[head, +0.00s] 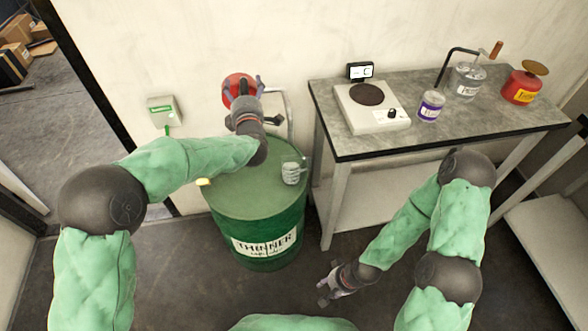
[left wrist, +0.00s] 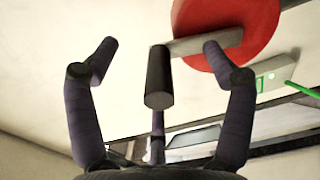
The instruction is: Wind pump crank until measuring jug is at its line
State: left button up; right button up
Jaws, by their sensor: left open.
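The red pump (head: 239,88) stands at the back of the green thinner drum (head: 255,200). In the left wrist view its red body (left wrist: 240,30) carries a grey crank arm (left wrist: 190,47) with a dark cylindrical handle (left wrist: 158,80). My left gripper (head: 244,88) is at the pump, its fingers mostly over it. In the left wrist view my left gripper (left wrist: 155,55) is open, with the handle between its spread fingers, apart from both. A small grey jug (head: 291,173) stands on the drum's lid; its level is unreadable. My right gripper (head: 326,284) hangs low above the floor, apparently open and empty.
A pale pipe (head: 290,115) runs beside the pump. A green-lit box (head: 162,110) is on the wall.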

dwell(0.4)
pick_arm(q)
jog(key=v, duration=0.8)
jog(key=shift+b, duration=0.3)
dwell(0.5)
jog(key=s+d+f+m+g+h+p, duration=0.1)
jog(key=s+f+m+g+h, duration=0.15)
jog(key=f, duration=0.55)
jog(key=s+d+f+m+g+h+p, duration=0.15)
jog(key=f+m, duration=0.25)
jog(key=f, duration=0.5)
jog(key=s+f+m+g+h, duration=0.1)
jog(key=s+f+m+g, duration=0.2)
jog(key=f, duration=0.5)
jog(key=s+d+f+m+g+h+p, duration=0.1)
jog(key=s+f+m+g, duration=0.3)
jog(key=s+f, duration=0.4)
jog(key=s+d+f+m+g+h+p, duration=0.1)
jog(key=s+f+m+g, duration=0.3)
jog(key=s, duration=1.2)
notch_tip(320, 180, down, 4)
jog(key=shift+s+d+f+m+g+h+p, duration=0.15)
jog(key=shift+s+d+m+g+h+p, duration=0.3)
jog(key=shift+g, duration=0.65)
